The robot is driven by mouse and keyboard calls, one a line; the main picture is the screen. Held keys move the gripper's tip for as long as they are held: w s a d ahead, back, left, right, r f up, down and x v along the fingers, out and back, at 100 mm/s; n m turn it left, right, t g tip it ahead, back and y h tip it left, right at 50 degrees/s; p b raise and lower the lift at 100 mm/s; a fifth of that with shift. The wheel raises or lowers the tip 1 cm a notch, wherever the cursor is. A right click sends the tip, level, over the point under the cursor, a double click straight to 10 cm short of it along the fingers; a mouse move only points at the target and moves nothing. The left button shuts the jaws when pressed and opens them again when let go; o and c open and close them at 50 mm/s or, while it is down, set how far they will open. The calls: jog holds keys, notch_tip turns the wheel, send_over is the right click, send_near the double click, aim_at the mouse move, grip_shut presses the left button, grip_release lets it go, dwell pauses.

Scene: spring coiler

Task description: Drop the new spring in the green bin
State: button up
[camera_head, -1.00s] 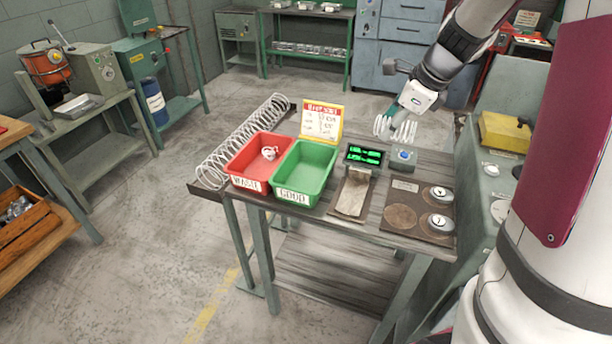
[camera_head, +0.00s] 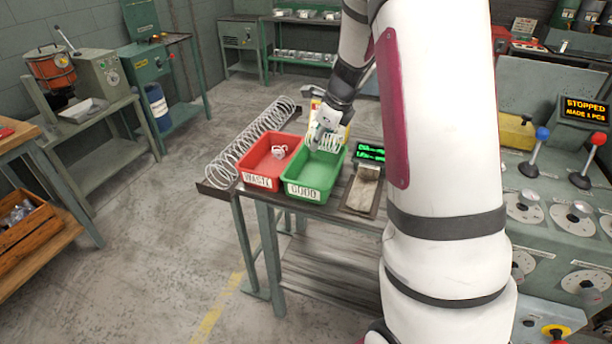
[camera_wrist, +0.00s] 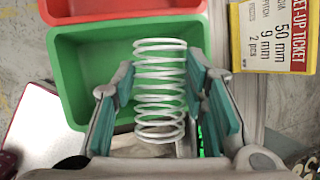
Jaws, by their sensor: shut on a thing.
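A white coil spring (camera_wrist: 160,88) is held between the two green-padded fingers of my gripper (camera_wrist: 161,95) in the wrist view. In the head view my gripper (camera_head: 322,136) is over the back part of the green bin (camera_head: 318,184), which is labelled GOOD. The spring (camera_head: 328,143) shows there only in part, at the fingers. In the wrist view the spring overlaps the open inside of the green bin (camera_wrist: 75,75). The part of the bin's floor that shows is bare.
The red bin (camera_head: 258,176), labelled WASTE, adjoins the green bin on the left and holds a small tangled coil (camera_head: 279,152). A yellow set-up ticket (camera_wrist: 275,37) stands beside the bin. A panel (camera_head: 585,109) reads STOPPED.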

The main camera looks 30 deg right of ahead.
notch_tip(320, 180, down, 3)
jog(key=b, duration=0.2)
jog(key=shift+w+f+b, duration=0.15)
jog(key=shift+b, duration=0.15)
jog(key=shift+f+b, duration=0.95)
jog(key=shift+s, duration=0.2)
jog(key=o, duration=1.2)
jog(key=shift+o, duration=0.2)
jog(key=v, duration=1.2)
